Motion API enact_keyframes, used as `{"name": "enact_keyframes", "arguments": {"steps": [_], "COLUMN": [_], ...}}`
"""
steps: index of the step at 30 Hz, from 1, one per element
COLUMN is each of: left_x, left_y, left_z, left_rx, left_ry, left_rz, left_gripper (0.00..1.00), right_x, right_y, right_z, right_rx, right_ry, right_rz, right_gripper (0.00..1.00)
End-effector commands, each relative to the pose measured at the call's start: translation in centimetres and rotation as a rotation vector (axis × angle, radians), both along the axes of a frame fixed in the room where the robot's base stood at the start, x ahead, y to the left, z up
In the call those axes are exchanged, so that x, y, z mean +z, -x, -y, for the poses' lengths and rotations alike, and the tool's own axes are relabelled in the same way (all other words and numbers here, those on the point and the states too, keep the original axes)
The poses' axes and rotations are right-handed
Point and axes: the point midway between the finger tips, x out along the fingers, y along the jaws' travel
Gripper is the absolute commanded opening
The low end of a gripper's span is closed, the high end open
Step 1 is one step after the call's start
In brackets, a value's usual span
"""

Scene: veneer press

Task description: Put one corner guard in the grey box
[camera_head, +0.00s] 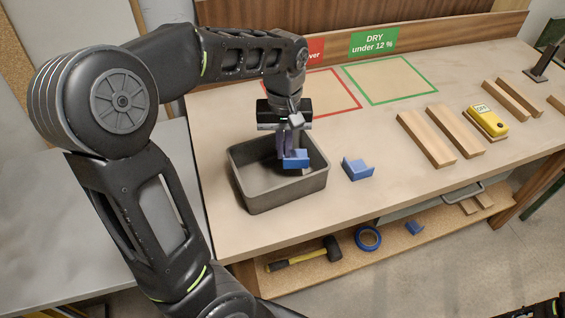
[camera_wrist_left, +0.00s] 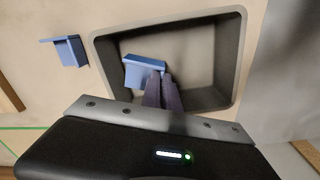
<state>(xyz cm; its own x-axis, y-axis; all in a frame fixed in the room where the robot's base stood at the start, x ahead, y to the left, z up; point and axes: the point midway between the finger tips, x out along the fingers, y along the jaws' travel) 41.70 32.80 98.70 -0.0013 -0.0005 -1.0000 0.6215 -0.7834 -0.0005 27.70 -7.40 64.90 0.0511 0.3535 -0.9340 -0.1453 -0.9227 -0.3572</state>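The grey box (camera_head: 251,192) stands open on the bench, and it fills the middle of the left wrist view (camera_wrist_left: 240,50). My left gripper (camera_head: 291,150) points down over the box. Its fingers (camera_wrist_left: 164,88) are close together on the edge of a blue corner guard (camera_head: 297,162). That guard also shows in the left wrist view (camera_wrist_left: 140,72), within the box's outline; its exact height above the box floor is hard to tell. A second blue corner guard (camera_head: 357,169) lies on the bench right of the box, also in the wrist view (camera_wrist_left: 68,51).
Wooden strips (camera_head: 427,138) and a yellow meter (camera_head: 487,121) lie to the right. Red (camera_head: 345,111) and green (camera_head: 410,99) outlines mark the bench behind. A lower shelf holds a mallet (camera_head: 305,255), blue tape (camera_head: 368,239) and another blue piece (camera_head: 414,228).

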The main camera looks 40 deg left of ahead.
Motion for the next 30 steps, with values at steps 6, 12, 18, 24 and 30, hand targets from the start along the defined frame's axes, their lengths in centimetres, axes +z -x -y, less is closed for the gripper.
{"name": "enact_keyframes", "arguments": {"steps": [6, 12, 18, 24, 30], "left_x": [-1.4, -1.4, -3.6, -5.1, -5.1], "left_y": [0.0, 0.0, 0.0, 0.0, 0.0], "left_z": [0.0, 0.0, 0.0, -0.1, -0.1], "left_rx": [0.001, 0.001, 0.0, 0.002, 0.001], "left_ry": [-0.001, -0.001, 0.0, 0.0, 0.0], "left_rz": [0.001, 0.001, -0.003, 0.0, 0.001], "left_gripper": [0.0, 0.0, 0.0, 0.0, 0.0], "right_x": [0.1, 0.1, 0.3, 0.3, 0.3], "right_y": [0.0, 0.0, 0.1, 0.1, 0.1], "right_z": [0.0, 0.0, 0.0, 0.0, 0.0], "right_rx": [0.0, 0.0, 0.0, -0.001, -0.001], "right_ry": [0.001, 0.001, 0.001, 0.001, 0.001], "right_rz": [-0.001, -0.001, -0.001, -0.001, -0.001], "right_gripper": [0.0, 0.0, 0.0, 0.0, 0.0]}}
